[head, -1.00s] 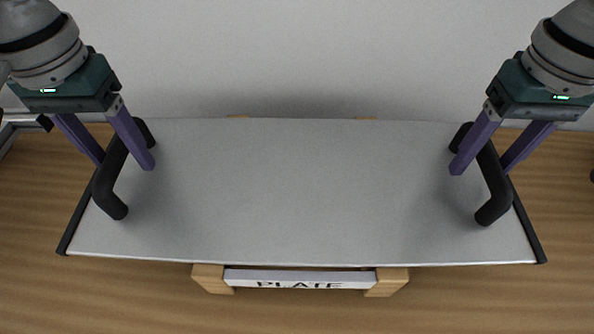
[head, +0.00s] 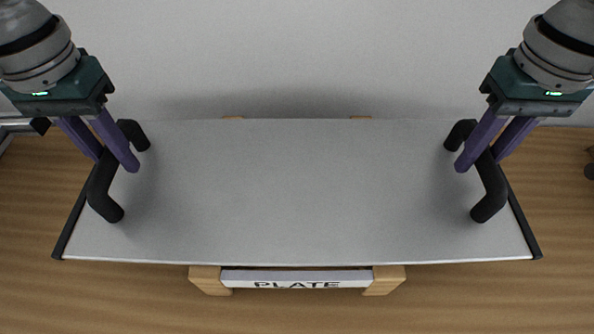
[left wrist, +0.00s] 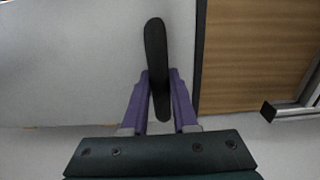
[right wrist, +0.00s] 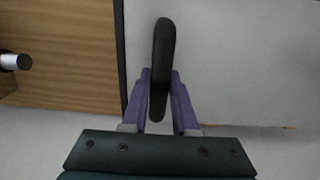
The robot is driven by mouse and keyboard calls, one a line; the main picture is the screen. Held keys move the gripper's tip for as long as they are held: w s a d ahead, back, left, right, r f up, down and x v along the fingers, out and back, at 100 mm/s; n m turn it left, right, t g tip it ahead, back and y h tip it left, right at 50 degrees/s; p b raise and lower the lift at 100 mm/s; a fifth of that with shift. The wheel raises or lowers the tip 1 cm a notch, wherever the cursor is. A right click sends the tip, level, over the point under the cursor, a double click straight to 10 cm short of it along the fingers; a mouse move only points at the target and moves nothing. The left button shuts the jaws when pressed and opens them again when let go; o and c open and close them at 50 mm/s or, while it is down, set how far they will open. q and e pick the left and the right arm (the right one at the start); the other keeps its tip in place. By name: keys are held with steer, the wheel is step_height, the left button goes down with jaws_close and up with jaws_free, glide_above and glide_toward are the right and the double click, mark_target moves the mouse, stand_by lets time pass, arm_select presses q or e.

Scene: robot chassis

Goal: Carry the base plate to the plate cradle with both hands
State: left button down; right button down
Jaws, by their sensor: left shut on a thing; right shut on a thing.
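The base plate (head: 300,190) is a wide light-grey sheet with black side edges and a black handle at each end. My left gripper (head: 117,160) is shut on the left handle (head: 104,195); the left wrist view shows this handle (left wrist: 155,50) between the purple fingers. My right gripper (head: 478,160) is shut on the right handle (head: 490,195), also seen between the fingers in the right wrist view (right wrist: 163,50). The plate cradle (head: 210,280), wooden with a "PLATE" label (head: 297,279), shows below the plate's near edge; the plate hides most of it. I cannot tell whether they touch.
A wood-grain table top (head: 480,300) lies under the plate, with bare room at the front left and front right. A dark object (head: 590,168) is at the right edge; a black and silver cylinder (right wrist: 14,62) shows in the right wrist view.

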stand_by(0.7)
arm_select(q)
steer(key=shift+r, duration=0.15)
arm_select(e)
steer(key=shift+r, duration=0.15)
